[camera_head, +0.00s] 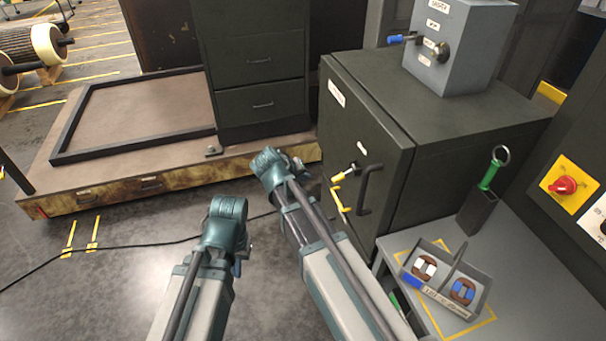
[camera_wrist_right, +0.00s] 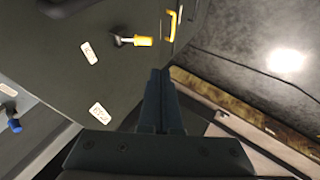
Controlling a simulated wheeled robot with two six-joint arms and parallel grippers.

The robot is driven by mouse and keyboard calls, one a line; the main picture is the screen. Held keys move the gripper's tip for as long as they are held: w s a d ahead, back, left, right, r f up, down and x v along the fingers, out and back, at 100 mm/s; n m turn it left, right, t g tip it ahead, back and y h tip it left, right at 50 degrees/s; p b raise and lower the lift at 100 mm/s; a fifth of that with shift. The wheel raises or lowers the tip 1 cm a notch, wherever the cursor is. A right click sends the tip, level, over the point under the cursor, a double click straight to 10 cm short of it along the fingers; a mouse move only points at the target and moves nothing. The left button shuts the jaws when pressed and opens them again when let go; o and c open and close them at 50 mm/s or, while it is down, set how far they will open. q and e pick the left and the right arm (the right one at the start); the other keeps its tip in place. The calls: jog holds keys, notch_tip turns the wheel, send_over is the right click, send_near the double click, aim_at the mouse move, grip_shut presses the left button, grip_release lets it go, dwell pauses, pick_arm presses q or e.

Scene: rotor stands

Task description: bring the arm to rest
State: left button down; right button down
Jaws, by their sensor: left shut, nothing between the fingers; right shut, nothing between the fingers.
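My left arm comes in from the bottom of the head view, and its teal far end, with the left gripper (camera_head: 240,262), is over bare floor. The fingers there are small and mostly hidden by the arm; nothing shows held. My right arm reaches further up, its teal end just left of the dark cabinet (camera_head: 375,140). In the right wrist view the right gripper (camera_wrist_right: 161,85) has its two dark fingers together with nothing between them. The cabinet door with a yellow-tipped key fills the left of that view.
A grey side bench (camera_head: 500,235) at the right bears a small tray (camera_head: 445,290) with brown and blue parts and a green-handled tool (camera_head: 490,175). A low wooden platform (camera_head: 165,180) lies ahead. A black cable (camera_head: 100,250) crosses the floor at the left.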

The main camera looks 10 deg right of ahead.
dwell(0.4)
jog(key=s+a+f+g+y+b, duration=0.1)
jog(key=s+a+f+g+b, duration=0.1)
jog(key=s, duration=0.5)
jog(key=s+a+f+n+g+y+b, duration=0.1)
jog(key=s+a+f+g+y+b, duration=0.1)
jog(key=s+a+f, duration=0.3)
jog(key=s+a+f+n+g+y+b, duration=0.1)
jog(key=s+a+f, duration=0.3)
jog(key=s, duration=0.6)
jog(key=shift+s+f+g+y+b, duration=0.25)
jog(key=shift+f+g+y+b, duration=0.2)
jog(key=shift+b, duration=0.2)
